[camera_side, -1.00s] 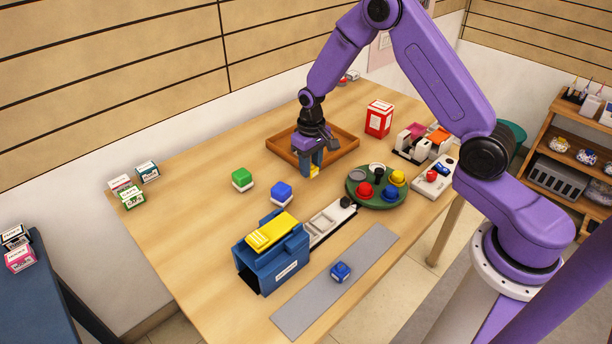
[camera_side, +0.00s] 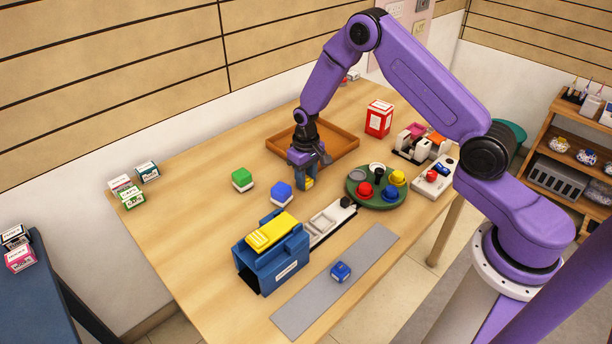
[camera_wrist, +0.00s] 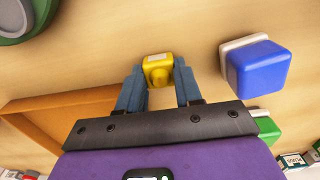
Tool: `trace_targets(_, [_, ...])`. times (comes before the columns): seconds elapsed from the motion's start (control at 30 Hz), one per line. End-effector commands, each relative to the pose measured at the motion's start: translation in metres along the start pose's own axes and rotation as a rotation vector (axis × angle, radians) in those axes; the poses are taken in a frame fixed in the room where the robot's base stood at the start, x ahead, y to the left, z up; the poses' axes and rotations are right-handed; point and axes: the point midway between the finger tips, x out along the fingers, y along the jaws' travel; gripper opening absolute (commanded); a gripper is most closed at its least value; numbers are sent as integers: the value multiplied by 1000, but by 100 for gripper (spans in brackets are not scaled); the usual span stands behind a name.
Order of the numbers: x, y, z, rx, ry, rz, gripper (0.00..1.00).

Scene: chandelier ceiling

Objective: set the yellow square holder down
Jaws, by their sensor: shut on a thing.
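The yellow square holder (camera_wrist: 158,68) is between the fingertips of my gripper (camera_wrist: 160,84) in the wrist view. In the side view my gripper (camera_side: 303,184) points down over the table, and a bit of the yellow holder (camera_side: 309,183) shows between its fingers. My gripper is shut on it. It is low over bare wood between the blue-topped block and the green round tray. I cannot tell whether the holder touches the table.
The blue block (camera_side: 281,193) and green block (camera_side: 242,179) stand left of my gripper. The green round tray (camera_side: 353,200) with coloured pieces is to the right. The wooden tray (camera_side: 346,154) lies behind. A blue box (camera_side: 273,265) and a white tray (camera_side: 325,222) stand in front.

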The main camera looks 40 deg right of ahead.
Motion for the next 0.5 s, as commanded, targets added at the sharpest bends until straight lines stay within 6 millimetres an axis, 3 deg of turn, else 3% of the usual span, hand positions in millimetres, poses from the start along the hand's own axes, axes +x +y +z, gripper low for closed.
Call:
trace_targets(0.03, [1, 0, 0, 0, 0, 0, 41])
trace_targets(0.1, [0, 0, 0, 0, 0, 0, 60])
trace_targets(0.5, [-6, 0, 0, 0, 1, 0, 60])
